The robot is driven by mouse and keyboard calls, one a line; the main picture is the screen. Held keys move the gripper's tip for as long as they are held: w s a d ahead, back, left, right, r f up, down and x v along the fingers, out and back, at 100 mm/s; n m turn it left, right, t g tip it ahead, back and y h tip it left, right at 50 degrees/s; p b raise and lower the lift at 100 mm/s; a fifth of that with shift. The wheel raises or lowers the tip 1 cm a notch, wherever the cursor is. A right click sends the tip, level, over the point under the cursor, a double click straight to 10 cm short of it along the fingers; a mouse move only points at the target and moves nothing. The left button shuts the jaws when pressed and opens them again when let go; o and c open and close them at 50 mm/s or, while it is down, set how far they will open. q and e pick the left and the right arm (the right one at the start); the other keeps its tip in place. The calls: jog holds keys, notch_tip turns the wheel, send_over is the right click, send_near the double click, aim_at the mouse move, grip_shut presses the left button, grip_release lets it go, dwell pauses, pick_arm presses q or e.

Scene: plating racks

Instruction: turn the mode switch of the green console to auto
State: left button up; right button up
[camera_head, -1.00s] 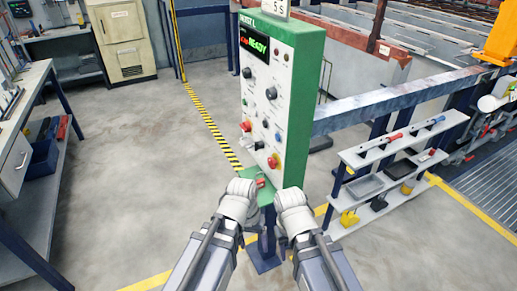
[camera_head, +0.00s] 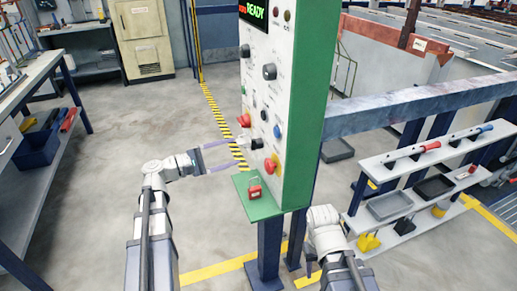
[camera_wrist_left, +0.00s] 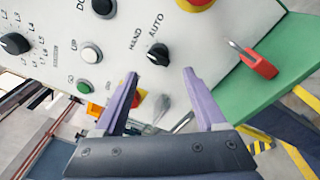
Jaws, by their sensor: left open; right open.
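The green console (camera_head: 300,110) has a white front panel with knobs and buttons. Its mode switch is a black knob marked HAND and AUTO (camera_wrist_left: 158,53); it shows small in the head view (camera_head: 257,145). I cannot tell clearly which label its pointer faces. My left gripper (camera_head: 232,154) is open and empty, its purple fingers reaching toward the panel from the left. In the left wrist view its fingertips (camera_wrist_left: 160,73) lie just short of the switch, with a gap to it. My right wrist is low, right of the console; the right gripper's fingers are not visible.
A red emergency stop (camera_head: 271,166) sits close to the switch. A red padlock (camera_head: 254,190) stands on the green ledge (camera_head: 262,208) below. A tool shelf (camera_head: 425,160) and railing stand to the right; a workbench (camera_head: 40,90) stands left. The floor left of the console is clear.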

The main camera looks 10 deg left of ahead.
aim_at(256, 144)
pick_arm(q)
jog(key=x, duration=0.7)
jog(key=shift+w+d, duration=0.2)
jog(key=shift+s, duration=0.1)
grip_shut()
dwell(0.5)
